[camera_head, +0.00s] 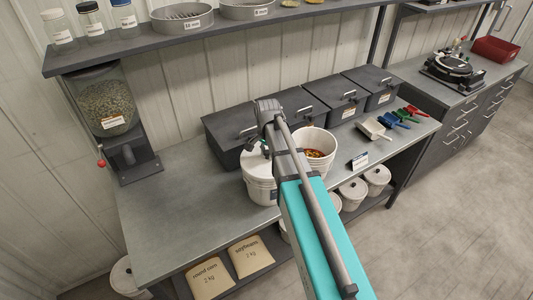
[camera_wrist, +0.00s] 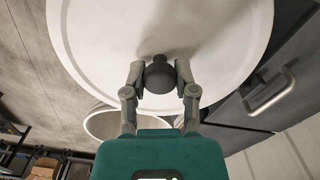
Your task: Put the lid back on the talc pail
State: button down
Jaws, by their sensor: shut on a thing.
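In the wrist view my gripper (camera_wrist: 160,78) is shut on the dark round knob (camera_wrist: 160,75) of a white lid (camera_wrist: 110,40). In the head view my gripper (camera_head: 256,146) is over a white pail (camera_head: 262,191) on the bench, and my arm hides part of it. The white lid (camera_head: 250,163) shows at the pail's top. I cannot tell whether the lid rests on the rim or is just above it. No talc label is readable.
An open white pail (camera_head: 325,140) with reddish-brown contents stands close on the right. Dark lidded bins (camera_head: 232,130) line the back. Coloured scoops (camera_head: 393,121) lie at right. A seed hopper (camera_head: 105,105) stands at left. The bench's left part (camera_head: 185,200) is clear.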

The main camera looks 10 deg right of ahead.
jog(key=shift+c, duration=1.6)
grip_release()
jog(key=o, duration=0.3)
jog(key=shift+r, duration=0.2)
jog(key=shift+r+p, duration=3.3)
jog(key=shift+p, duration=0.2)
grip_shut()
